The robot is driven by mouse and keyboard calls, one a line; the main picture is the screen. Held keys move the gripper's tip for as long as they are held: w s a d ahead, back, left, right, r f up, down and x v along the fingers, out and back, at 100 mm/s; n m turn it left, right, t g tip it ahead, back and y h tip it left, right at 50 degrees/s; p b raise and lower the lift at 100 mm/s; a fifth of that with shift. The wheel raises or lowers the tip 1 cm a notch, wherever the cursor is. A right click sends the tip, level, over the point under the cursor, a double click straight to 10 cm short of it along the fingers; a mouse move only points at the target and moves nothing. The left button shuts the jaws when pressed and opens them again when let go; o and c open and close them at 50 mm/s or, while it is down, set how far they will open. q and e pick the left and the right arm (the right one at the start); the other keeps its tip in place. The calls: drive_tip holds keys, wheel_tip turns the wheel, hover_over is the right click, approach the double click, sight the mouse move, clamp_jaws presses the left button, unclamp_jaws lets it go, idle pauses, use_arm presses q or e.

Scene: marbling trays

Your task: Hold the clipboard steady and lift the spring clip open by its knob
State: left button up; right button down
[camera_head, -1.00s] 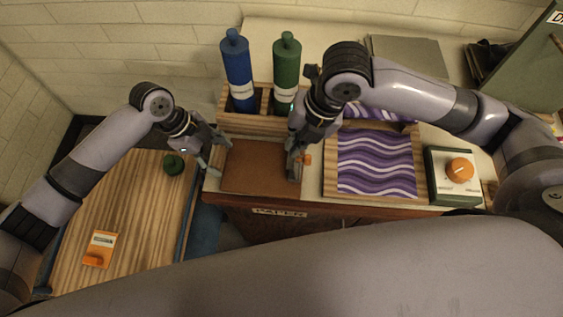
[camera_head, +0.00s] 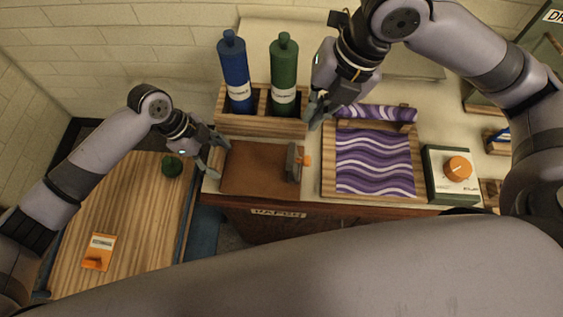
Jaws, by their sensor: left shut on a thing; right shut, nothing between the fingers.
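The brown clipboard (camera_head: 258,172) lies flat near the front edge of the counter. I cannot tell whether the clip is open at this size. My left gripper (camera_head: 213,160) is shut on the clipboard's left edge. My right gripper (camera_head: 314,119) is shut and empty, above and behind the clip, apart from the knob, near the right end of the bottle rack.
A wooden rack (camera_head: 255,124) holds a blue bottle (camera_head: 235,75) and a green bottle (camera_head: 284,75) behind the clipboard. A tray with purple wavy paper (camera_head: 374,163) and a green box with an orange dial (camera_head: 457,168) stand to the right. A wooden surface (camera_head: 135,220) lies lower left.

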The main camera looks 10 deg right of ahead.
use_arm(q)
drive_tip(key=shift+s, duration=0.1)
idle(0.3)
drive_tip(key=o, duration=1.3)
drive_tip(key=shift+o, duration=0.2)
drive_tip(key=v, duration=1.2)
drive_tip(key=shift+d, duration=0.15)
